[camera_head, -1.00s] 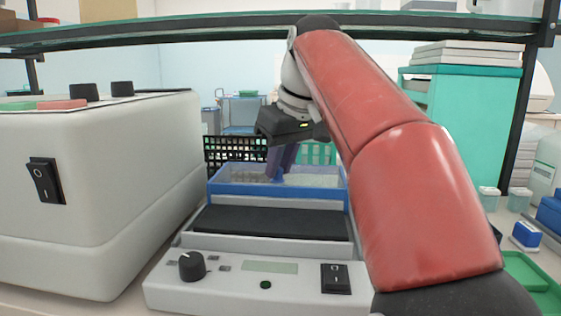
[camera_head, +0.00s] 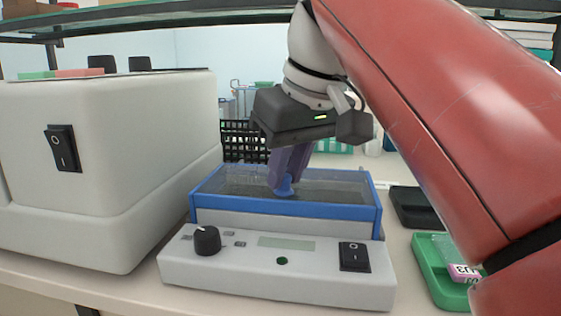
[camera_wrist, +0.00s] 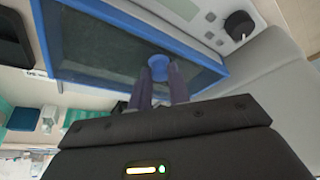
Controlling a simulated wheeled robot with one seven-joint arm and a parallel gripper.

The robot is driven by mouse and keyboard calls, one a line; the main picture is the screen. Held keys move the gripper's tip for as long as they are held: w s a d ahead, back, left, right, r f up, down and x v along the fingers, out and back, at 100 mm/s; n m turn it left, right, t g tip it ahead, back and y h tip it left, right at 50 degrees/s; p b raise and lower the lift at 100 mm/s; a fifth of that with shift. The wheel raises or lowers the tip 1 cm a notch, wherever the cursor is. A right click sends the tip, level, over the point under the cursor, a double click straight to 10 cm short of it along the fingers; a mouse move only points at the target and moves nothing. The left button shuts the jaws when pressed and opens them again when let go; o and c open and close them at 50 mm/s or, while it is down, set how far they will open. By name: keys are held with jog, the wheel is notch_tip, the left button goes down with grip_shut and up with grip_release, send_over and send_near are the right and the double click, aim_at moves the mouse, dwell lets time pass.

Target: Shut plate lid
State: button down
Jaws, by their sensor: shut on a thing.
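The plate lid (camera_head: 335,186) is a clear panel with a blue frame, and it lies flat over the dark plate of the white heating unit (camera_head: 275,268). Its blue round knob (camera_wrist: 158,61) shows in the wrist view, between my fingertips. My gripper (camera_head: 283,188) reaches down from above with its purple fingers shut on the knob. In the wrist view, my gripper (camera_wrist: 159,75) comes in from below and the lid (camera_wrist: 110,60) spreads around the knob. The fingers hide part of the knob in the head view.
A large white machine (camera_head: 100,160) stands close on the left. A green tray (camera_head: 440,275) and a black tray (camera_head: 412,205) lie to the right. A black basket (camera_head: 240,141) stands behind. A glass shelf (camera_head: 150,15) runs overhead.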

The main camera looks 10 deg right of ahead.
jog(key=shift+s+a, duration=0.1)
jog(key=shift+s, duration=0.05)
jog(key=c, duration=1.3)
grip_release()
jog(key=p+v, duration=0.2)
jog(key=v, duration=0.5)
jog(key=shift+s+r, duration=0.2)
jog(key=shift+r, duration=0.15)
